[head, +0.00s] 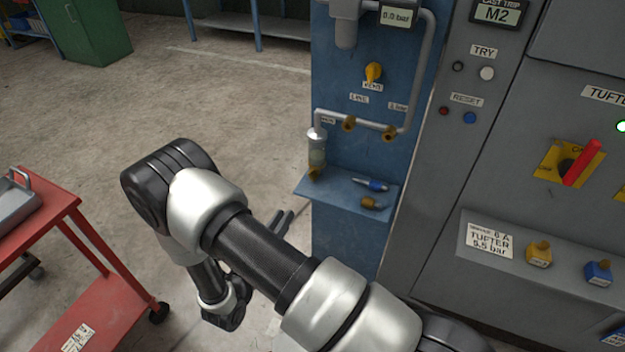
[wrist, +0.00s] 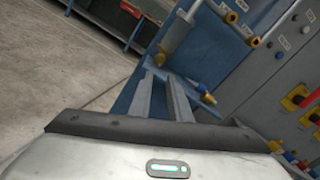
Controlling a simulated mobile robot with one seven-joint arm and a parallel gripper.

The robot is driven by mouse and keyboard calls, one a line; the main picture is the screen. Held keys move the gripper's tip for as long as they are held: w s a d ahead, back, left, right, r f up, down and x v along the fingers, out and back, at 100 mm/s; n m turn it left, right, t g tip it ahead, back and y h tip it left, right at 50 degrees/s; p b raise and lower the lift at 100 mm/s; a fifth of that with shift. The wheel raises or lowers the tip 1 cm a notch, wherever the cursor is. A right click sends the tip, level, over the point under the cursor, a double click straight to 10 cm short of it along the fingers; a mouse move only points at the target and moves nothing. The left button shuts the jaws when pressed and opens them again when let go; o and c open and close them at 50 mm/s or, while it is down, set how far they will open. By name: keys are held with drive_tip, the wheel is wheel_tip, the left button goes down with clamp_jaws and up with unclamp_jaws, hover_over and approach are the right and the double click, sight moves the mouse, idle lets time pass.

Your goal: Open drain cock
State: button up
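The drain cock appears to be the small brass fitting (head: 313,174) under a clear filter bowl (head: 317,150) on the blue panel. In the wrist view the brass fitting (wrist: 161,57) is just beyond the fingertips, below the bowl (wrist: 178,35). My gripper (head: 284,217) is left of the blue panel and below the fitting in the head view. Its two grey fingers are parallel with a narrow empty gap, also in the wrist view (wrist: 164,78). The fingers look apart from the fitting. I cannot tell whether the cock is turned.
A blue shelf (head: 330,186) under the bowl holds a blue-collared connector (head: 376,185) and a brass one (head: 371,203). A pipe with brass valves (head: 388,132) runs above. A red cart (head: 110,285) stands at left. The floor between is clear.

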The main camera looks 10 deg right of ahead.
sight(310, 176)
drive_tip(key=b+x, duration=0.1)
drive_tip(key=x, duration=1.4)
drive_tip(key=shift+w+d+b, duration=0.3)
